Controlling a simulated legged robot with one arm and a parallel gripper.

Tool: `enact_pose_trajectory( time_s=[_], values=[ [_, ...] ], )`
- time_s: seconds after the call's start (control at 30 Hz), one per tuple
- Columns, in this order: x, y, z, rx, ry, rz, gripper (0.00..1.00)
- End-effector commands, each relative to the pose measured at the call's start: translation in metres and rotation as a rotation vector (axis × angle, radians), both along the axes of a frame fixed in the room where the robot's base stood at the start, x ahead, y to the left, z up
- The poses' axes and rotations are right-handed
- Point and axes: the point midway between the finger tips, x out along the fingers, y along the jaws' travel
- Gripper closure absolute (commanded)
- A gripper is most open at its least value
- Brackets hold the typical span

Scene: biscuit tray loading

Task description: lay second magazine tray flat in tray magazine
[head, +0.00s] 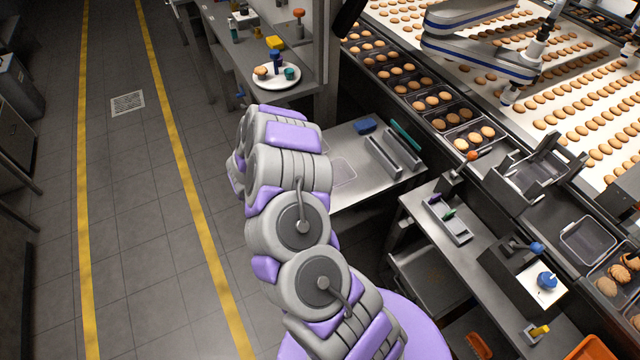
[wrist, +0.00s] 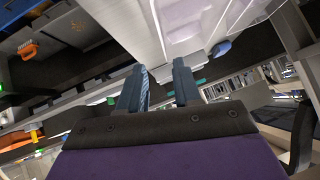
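A clear, thin tray (head: 342,172) lies on the steel side table, just right of my arm; only its faint outline shows. A dark upright holder that looks like the tray magazine (head: 537,172) stands beside the conveyor at right; I cannot tell what lies in it. My gripper's two blue-grey fingers (wrist: 162,88) stand apart in the wrist view, with nothing seen between them. In the head view my gripper is hidden behind my arm. A pale surface with faint clear shapes (wrist: 200,18) shows beyond the fingers; I cannot tell if these are trays.
The steel table (head: 372,190) also bears two grey rails (head: 393,156), a blue block (head: 365,125) and a green bar (head: 406,136). Biscuit-filled trays (head: 432,100) line the conveyor (head: 575,115). The floor at left is clear.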

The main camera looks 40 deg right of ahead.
Motion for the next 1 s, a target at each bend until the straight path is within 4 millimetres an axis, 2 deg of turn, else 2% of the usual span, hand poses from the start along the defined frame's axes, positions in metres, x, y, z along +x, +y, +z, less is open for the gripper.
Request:
enact_pose_trajectory(
  time_s=[0.03,0.2,0.3,0.63,0.9,1.0],
  values=[
    [-0.001,-0.012,-0.009,0.001,0.001,-0.003,0.67],
    [-0.002,-0.041,-0.034,0.010,0.003,-0.003,0.67],
    [0.000,-0.052,-0.042,0.014,-0.001,-0.002,0.67],
    [0.002,-0.056,-0.051,0.002,-0.002,0.001,0.67],
    [0.003,-0.089,-0.077,0.007,-0.001,0.000,0.67],
    [0.004,-0.096,-0.081,0.012,-0.002,0.001,0.67]
  ],
)
